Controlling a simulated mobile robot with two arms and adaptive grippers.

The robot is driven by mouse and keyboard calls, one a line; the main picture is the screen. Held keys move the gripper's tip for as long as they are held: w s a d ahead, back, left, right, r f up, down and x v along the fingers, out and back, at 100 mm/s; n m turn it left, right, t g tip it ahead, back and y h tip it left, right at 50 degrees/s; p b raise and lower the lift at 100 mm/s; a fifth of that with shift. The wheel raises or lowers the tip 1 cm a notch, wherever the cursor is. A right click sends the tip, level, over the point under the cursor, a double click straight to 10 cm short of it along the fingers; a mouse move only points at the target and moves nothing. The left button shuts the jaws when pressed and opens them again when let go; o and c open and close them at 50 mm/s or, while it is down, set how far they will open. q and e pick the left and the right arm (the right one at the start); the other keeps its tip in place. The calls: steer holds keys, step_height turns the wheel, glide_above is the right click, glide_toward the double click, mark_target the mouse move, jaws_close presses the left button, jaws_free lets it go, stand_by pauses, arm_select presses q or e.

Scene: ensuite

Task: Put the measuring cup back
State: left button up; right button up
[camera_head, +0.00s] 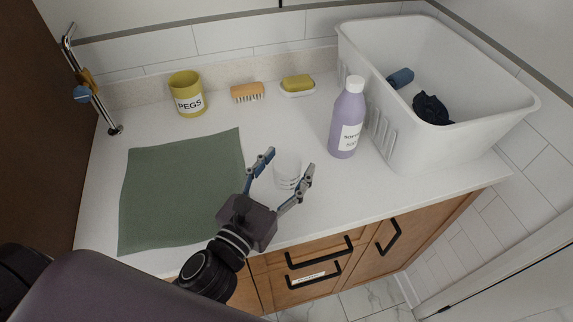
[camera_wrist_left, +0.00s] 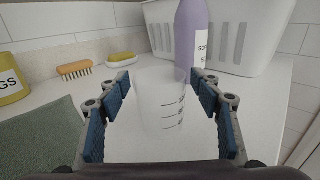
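The measuring cup (camera_head: 287,170) is small, clear and marked with dark lines, and it stands upright on the white counter. It also shows in the left wrist view (camera_wrist_left: 161,100). My left gripper (camera_head: 287,163) is open, with one blue-padded finger on each side of the cup. In the left wrist view (camera_wrist_left: 160,90) a gap shows between each finger and the cup, so it appears not to be gripped. My right gripper is not in view.
A purple bottle (camera_head: 347,118) stands behind and right of the cup, beside a white basket (camera_head: 400,140). A green cloth (camera_head: 180,190) lies left. A yellow peg pot (camera_head: 186,85), brush (camera_head: 247,92) and sponge on a dish (camera_head: 298,86) line the back.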

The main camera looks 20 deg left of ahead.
mark_target(280, 177)
arm_select(q)
steer(key=shift+r, duration=0.25)
steer(key=s, duration=0.2)
steer(key=s+b, duration=0.1)
steer(key=s+a+b, duration=0.1)
steer(key=s, duration=0.1)
steer(key=shift+s+f, duration=0.3)
steer(key=shift+f, duration=0.05)
steer(key=s, duration=0.2)
steer(key=s+a, duration=0.1)
steer(key=shift+s+r+p, duration=0.25)
steer(key=shift+s+p, duration=0.1)
steer(key=shift+p, duration=0.05)
steer(key=shift+s+a, duration=0.1)
steer(key=shift+s, duration=1.2)
